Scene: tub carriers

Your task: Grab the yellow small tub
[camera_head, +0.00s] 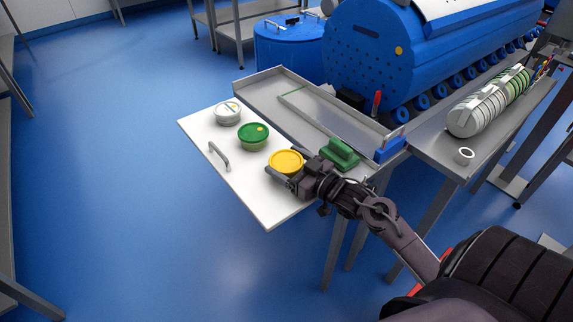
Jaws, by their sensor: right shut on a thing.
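The small tub with the yellow lid (286,160) stands at the right end of the white board. My right gripper (285,171) comes in from the right and is shut on the yellow tub, with a finger along its near side. My left gripper is not in view.
A green-lidded tub (253,134) and a white-lidded tub (228,111) stand on the white board (225,178), which has a grey handle (218,156). Behind are a metal tray (270,86), a green block (340,153) and a blue machine (375,62). A row of stacked lids (480,112) lies right.

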